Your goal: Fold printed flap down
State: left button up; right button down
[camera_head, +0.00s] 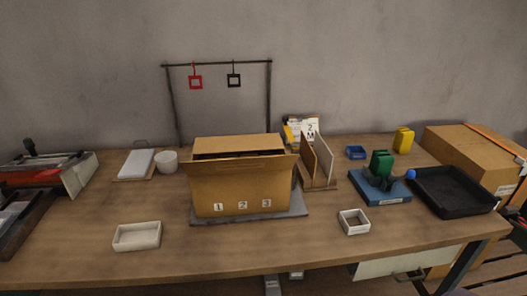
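An open brown cardboard box (240,192) stands upright on a grey board (292,214) at the middle of the table. Its front face carries white labels reading 1, 2 and 3. A wide front flap (243,169) stands out along the top front edge, overhanging the sides. A back flap (238,142) shows behind it, with a dark gap between the two. I cannot make out print on either flap. The inside of the box is mostly hidden. Neither of my grippers is in view.
Upright boards (318,160) stand close right of the box. A rack (216,64) rises behind. A black tray (454,191) and larger carton (476,158) are at right.

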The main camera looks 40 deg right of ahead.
aim_at(262, 164)
jog(key=z, duration=0.9)
